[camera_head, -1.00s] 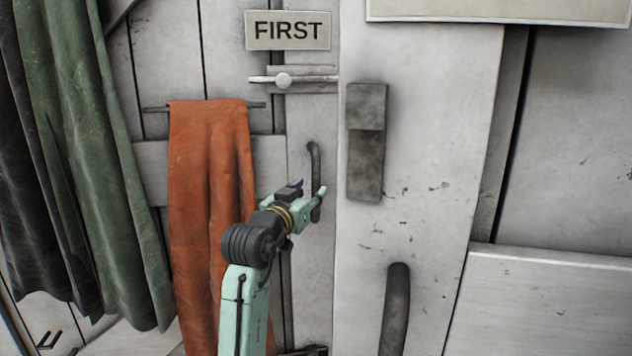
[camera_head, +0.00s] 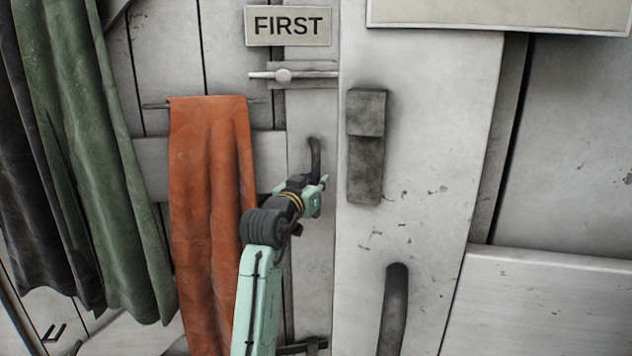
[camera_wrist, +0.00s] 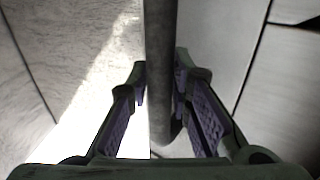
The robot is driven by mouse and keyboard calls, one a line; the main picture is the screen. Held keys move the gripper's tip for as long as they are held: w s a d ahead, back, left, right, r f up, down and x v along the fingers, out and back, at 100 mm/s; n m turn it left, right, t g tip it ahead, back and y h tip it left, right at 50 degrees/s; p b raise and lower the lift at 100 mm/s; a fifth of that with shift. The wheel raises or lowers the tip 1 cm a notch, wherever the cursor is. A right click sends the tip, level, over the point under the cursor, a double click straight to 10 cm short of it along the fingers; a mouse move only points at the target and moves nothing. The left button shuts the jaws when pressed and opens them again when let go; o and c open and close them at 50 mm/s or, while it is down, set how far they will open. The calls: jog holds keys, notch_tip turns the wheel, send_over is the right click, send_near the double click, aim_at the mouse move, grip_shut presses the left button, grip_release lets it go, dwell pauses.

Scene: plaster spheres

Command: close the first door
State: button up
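The sign reading FIRST (camera_head: 288,25) is on a pale, worn plank door (camera_head: 305,270) left of centre in the head view. A slim dark upright handle (camera_head: 315,152) is on this door below a sliding bolt (camera_head: 284,75). My gripper (camera_head: 318,190) is at the handle's lower part and hides some of it. In the wrist view the dark handle bar (camera_wrist: 161,60) runs between the fingertips of my gripper (camera_wrist: 162,85), which appear to press on it from both sides. I cannot tell how far the door stands ajar.
An orange cloth (camera_head: 210,200) hangs left of my arm, with green drapery (camera_head: 90,150) farther left. To the right, a pale panel (camera_head: 430,160) carries a dark box (camera_head: 366,145) and a thicker curved handle (camera_head: 394,305). A pale ledge (camera_head: 545,300) is at lower right.

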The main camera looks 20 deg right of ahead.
grip_shut()
dwell(0.4)
